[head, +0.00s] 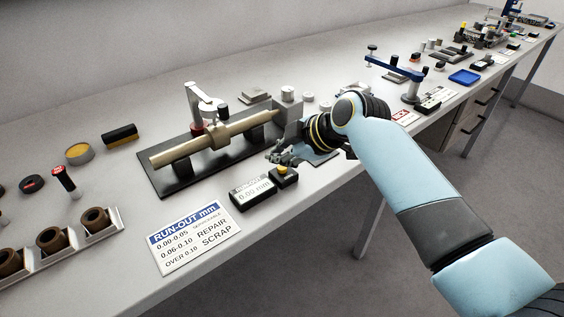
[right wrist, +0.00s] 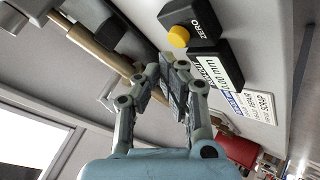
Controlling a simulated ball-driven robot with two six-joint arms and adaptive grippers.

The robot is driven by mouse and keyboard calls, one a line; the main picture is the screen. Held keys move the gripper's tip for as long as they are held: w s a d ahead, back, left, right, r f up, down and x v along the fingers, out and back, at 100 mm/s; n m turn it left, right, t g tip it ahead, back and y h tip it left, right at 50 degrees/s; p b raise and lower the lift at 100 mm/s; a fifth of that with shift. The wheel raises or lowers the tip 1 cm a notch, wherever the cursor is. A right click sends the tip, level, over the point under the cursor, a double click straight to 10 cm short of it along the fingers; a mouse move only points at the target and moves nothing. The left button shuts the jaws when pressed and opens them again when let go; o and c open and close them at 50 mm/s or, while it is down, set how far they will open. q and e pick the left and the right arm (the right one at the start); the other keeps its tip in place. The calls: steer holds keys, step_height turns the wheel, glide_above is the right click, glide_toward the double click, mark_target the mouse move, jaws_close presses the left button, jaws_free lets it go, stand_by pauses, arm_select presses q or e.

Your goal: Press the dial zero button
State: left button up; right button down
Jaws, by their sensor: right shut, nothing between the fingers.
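The zero button is a yellow round cap (head: 282,170) on a small black box beside the black run-out display (head: 252,191), which reads 0.00 mm. In the right wrist view the yellow button (right wrist: 178,36) sits on the black box marked ZERO (right wrist: 195,18), with the display (right wrist: 216,64) next to it. My right gripper (head: 276,155) is shut and empty, just behind the button in the head view. In the right wrist view its fingertips (right wrist: 172,62) appear close to the button; a gap shows between them. My left gripper is out of view.
A shaft on a black fixture (head: 160,181) with a dial gauge (head: 207,106) stands just left of my gripper. A run-out sign (head: 196,238) lies in front. A tray with brown rings (head: 98,232) is at the lower left. Bare bench lies between sign and tray.

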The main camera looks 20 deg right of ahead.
mark_target(280, 169)
step_height(280, 169, up, 5)
steer(key=p, duration=0.5)
stand_by(0.8)
